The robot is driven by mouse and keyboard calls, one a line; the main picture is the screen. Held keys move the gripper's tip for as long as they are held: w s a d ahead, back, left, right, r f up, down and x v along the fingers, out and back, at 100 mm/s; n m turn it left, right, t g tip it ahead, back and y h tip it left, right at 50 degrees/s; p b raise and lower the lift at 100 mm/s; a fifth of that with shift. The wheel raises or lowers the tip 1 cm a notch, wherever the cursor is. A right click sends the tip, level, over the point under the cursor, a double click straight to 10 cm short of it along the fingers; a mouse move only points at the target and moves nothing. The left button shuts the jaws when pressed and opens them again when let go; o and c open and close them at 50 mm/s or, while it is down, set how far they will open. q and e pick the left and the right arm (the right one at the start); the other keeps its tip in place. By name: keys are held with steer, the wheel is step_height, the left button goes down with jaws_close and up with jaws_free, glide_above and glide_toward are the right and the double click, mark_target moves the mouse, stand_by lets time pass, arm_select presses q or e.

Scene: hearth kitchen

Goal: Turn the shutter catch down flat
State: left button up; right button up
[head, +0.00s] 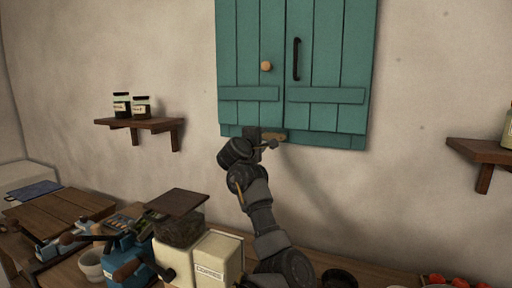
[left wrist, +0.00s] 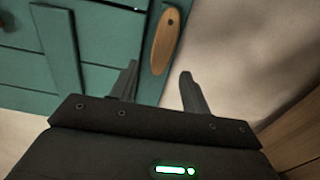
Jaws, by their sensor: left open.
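The shutter catch is a flat, oval wooden piece with a dark pivot at one end. In the left wrist view the catch (left wrist: 165,45) lies just ahead of the fingertips, between their lines, beside the green shutter's edge. In the head view the catch (head: 274,136) shows as a tan strip, about level, at the shutters' bottom edge, partly hidden by my gripper. The teal shutters (head: 325,60) are closed on the wall. My left gripper (head: 266,144) is at the catch; its two fingers (left wrist: 157,82) are apart with nothing held. Contact with the catch cannot be told.
A wall shelf (head: 140,124) with two jars is on the left, another shelf (head: 485,150) on the right. Below, the counter holds a blue grinder (head: 128,258), a cream canister (head: 217,258) and a wooden board (head: 60,215). The wall around the shutters is clear.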

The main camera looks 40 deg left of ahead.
arm_select(q)
steer(key=v, duration=0.7)
steer(key=shift+s+b, duration=0.2)
steer(key=shift+b, duration=0.2)
